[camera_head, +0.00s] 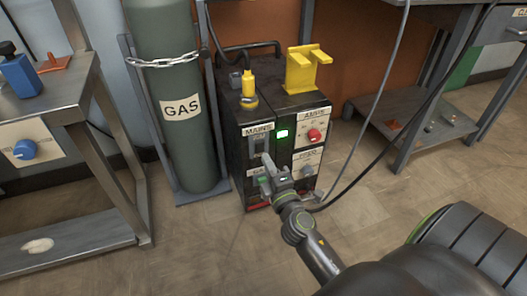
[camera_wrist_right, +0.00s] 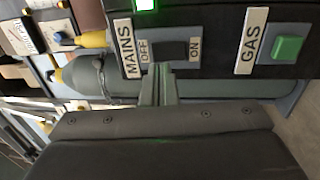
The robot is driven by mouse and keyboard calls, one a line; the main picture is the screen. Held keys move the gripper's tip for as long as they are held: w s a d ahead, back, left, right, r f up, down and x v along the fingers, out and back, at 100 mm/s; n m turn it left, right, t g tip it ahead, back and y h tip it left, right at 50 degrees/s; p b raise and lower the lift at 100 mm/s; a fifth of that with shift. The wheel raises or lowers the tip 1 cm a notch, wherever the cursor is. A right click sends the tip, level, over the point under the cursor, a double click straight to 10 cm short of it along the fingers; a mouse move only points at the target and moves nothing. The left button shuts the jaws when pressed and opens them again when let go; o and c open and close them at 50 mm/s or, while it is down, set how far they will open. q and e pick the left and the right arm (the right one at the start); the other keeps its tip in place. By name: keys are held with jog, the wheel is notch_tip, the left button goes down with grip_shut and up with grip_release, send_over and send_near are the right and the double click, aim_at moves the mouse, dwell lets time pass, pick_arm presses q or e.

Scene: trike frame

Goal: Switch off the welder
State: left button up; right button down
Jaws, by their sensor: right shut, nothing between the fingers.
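The welder (camera_head: 245,115) is a black box in the middle of the head view. Its front has a MAINS panel, an AMPS panel with a red knob (camera_head: 314,135), and a lit green display (camera_head: 282,133). In the wrist view the dark MAINS switch (camera_wrist_right: 171,49) lies between an OFF label and an ON label; its setting is not clear. My right gripper (camera_head: 267,160) is shut and empty, its tips at the MAINS panel. In the wrist view the gripper (camera_wrist_right: 158,72) is close to the switch's OFF end; I cannot tell whether it touches.
A green GAS button (camera_wrist_right: 287,47) sits beside the mains panel. A chained gas cylinder (camera_head: 175,90) stands left of the welder. A metal workbench (camera_head: 75,95) is at the left, and another bench with a low shelf (camera_head: 415,140) is at the right. Cables hang right of the welder.

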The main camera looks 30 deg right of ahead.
aim_at(260, 145)
jog(key=shift+x, duration=1.8)
jog(key=shift+w+r, duration=0.1)
